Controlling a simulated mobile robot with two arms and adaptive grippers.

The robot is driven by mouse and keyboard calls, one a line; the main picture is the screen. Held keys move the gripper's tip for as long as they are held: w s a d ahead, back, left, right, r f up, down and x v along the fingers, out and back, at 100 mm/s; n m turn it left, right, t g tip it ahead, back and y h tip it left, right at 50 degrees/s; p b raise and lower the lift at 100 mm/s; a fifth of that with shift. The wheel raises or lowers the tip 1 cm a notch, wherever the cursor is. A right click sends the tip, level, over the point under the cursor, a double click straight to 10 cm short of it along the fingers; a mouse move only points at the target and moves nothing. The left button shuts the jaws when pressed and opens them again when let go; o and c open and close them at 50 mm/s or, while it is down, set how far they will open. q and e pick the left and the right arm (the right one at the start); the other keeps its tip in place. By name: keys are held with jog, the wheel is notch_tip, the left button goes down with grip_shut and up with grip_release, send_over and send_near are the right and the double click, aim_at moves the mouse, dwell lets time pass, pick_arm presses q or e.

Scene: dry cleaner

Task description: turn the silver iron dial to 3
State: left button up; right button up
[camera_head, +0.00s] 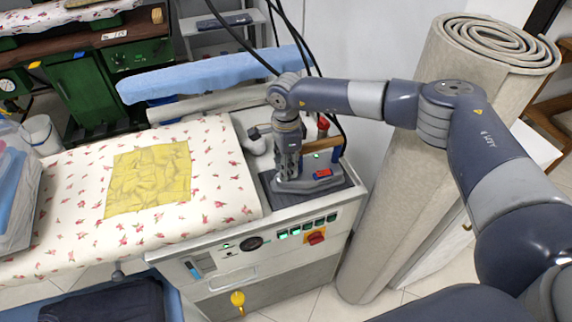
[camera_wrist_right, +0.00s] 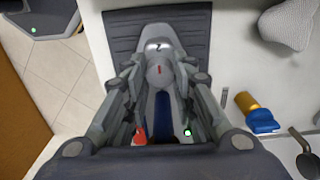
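The silver iron (camera_head: 318,182) rests on a dark ribbed pad (camera_head: 346,181) at the right end of the pressing station. In the right wrist view the iron's grey dial (camera_wrist_right: 160,72) carries a short red mark, with a digit that looks like 2 in a pale window just above it. My right gripper (camera_head: 287,172) points down over the iron. In the right wrist view its fingers (camera_wrist_right: 158,74) stand apart on either side of the dial. I cannot tell whether they touch it. My left gripper is out of view.
A control panel with a red switch (camera_head: 316,238) faces the front. A flowered board (camera_head: 80,215) with a yellow cloth (camera_head: 150,178) lies left. A rolled grey carpet (camera_head: 392,215) stands right. Black cables hang behind my arm.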

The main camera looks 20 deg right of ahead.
grip_shut()
jog(key=shift+m+b, duration=0.3)
jog(key=shift+m, duration=0.4)
jog(key=o, duration=0.8)
grip_release()
notch_tip(320, 180, up, 12)
jog(key=shift+r, duration=0.1)
